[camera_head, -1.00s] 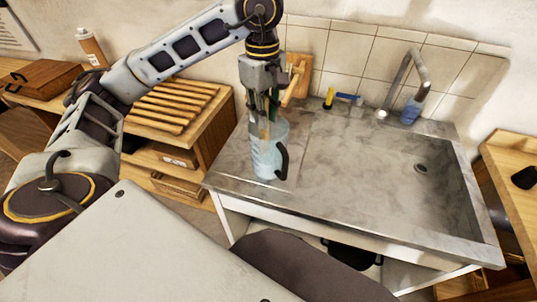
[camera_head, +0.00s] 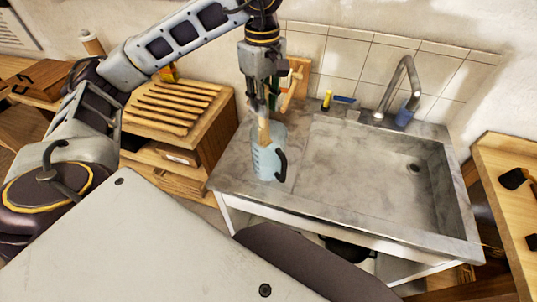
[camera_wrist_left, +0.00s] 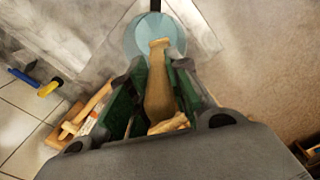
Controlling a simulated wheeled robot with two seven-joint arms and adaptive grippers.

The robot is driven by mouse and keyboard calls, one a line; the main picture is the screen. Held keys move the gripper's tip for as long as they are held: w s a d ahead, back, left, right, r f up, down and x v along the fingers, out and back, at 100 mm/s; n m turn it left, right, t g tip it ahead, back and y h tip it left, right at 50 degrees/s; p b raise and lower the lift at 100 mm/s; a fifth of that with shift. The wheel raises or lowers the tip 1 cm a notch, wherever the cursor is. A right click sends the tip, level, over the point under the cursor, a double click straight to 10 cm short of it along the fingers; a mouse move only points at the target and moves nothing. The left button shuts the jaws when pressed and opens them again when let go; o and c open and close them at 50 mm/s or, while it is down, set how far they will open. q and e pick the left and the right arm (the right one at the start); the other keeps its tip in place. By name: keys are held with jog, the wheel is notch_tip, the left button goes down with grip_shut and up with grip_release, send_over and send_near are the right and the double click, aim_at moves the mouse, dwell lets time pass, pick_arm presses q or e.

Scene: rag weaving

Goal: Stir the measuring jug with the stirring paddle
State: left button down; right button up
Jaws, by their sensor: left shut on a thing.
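The measuring jug (camera_head: 268,165) is translucent pale blue with a black handle on its right. It stands upright on the grey counter left of the sink basin. My left gripper (camera_head: 262,104) is above the jug, pointing down, shut on the wooden stirring paddle (camera_head: 263,128). The paddle reaches down into the jug's mouth; its lower end is hard to make out through the wall. In the left wrist view the paddle (camera_wrist_left: 158,88) lies between the green-padded fingers (camera_wrist_left: 152,85), with the jug (camera_wrist_left: 153,35) beyond. My right gripper is not in view.
The sink basin (camera_head: 375,180) and tap (camera_head: 400,85) are to the right. A yellow-and-blue tool (camera_head: 328,99) lies by the tiled wall, near a wooden board (camera_head: 296,83). A slatted wooden rack (camera_head: 172,108) stands left. The counter between jug and basin is clear.

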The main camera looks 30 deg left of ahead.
pick_arm(q)
jog(key=shift+r+p, duration=3.55)
jog(key=shift+r, duration=0.45)
jog(key=shift+f, duration=0.1)
